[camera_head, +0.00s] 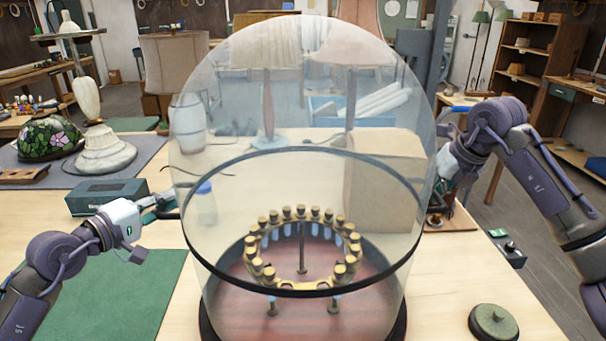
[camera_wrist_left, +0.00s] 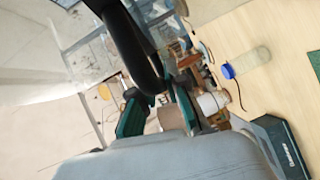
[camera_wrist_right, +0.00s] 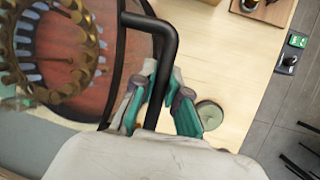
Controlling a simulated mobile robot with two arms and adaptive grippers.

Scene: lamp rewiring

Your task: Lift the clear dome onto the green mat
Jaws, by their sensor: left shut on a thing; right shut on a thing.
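The clear dome (camera_head: 300,110) stands large in the middle of the head view, with a black band around it and a black base below. A ring of brass pieces (camera_head: 305,245) shows through the glass above a reddish floor. Whether the dome's lower edge touches the base is cut off by the frame. My left gripper (camera_head: 168,204) is shut on a black handle (camera_wrist_left: 135,45) at the dome's left side. My right gripper (camera_head: 445,185) is shut on the opposite black handle (camera_wrist_right: 165,35). The green mat (camera_head: 135,300) lies bare at front left, partly under my left arm.
A dark green box (camera_head: 105,198) stands behind the mat. A bottle with a blue cap (camera_wrist_left: 245,64) is near my left gripper. A round green lidded piece (camera_head: 493,322) lies at front right. A stained-glass shade (camera_head: 48,138) and lamp parts sit at back left.

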